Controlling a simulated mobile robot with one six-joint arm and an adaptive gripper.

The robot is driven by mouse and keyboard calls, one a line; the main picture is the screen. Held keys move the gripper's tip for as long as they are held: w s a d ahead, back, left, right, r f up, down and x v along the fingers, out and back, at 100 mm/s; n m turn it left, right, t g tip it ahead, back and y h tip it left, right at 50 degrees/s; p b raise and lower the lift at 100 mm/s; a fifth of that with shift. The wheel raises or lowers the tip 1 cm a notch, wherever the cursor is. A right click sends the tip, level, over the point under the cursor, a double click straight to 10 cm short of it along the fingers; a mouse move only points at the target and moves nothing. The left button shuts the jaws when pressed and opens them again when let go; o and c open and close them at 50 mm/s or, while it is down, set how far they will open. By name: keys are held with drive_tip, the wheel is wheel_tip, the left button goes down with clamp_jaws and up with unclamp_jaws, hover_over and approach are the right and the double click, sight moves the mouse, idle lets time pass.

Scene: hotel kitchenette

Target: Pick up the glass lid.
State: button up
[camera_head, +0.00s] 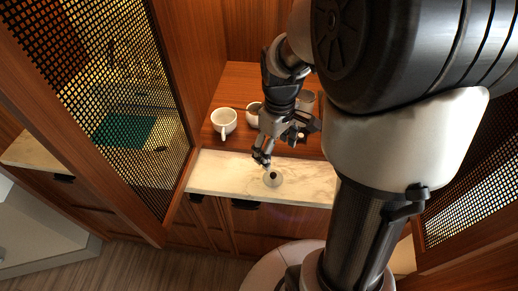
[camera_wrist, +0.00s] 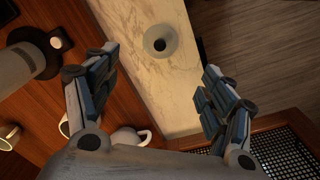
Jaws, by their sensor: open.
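The glass lid (camera_head: 273,179) is a small, pale, see-through disc with a dark knob in its middle. It lies on the white marble strip (camera_head: 221,172) at the counter's front. In the wrist view the lid (camera_wrist: 161,52) is at the top centre, on the marble. My gripper (camera_head: 284,145) is above the counter, behind the lid in the head view. In the wrist view my gripper (camera_wrist: 161,60) has its two fingers spread wide, with nothing between them. The lid appears beyond the fingertips and apart from them.
A white cup (camera_head: 224,121) and another white vessel (camera_head: 253,114) stand on the wooden counter behind the marble. A grey cylindrical item (camera_wrist: 22,76) on a dark base is at the wrist view's left. A perforated panel (camera_head: 150,120) rises at the left. Marble beside the lid is clear.

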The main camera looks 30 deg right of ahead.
sight(273, 175)
wheel_tip(273, 175, down, 12)
drive_tip(key=b, duration=0.4)
drive_tip(key=shift+b, duration=0.35)
drive_tip(key=shift+r, duration=0.1)
drive_tip(key=shift+c, duration=0.4)
clamp_jaws()
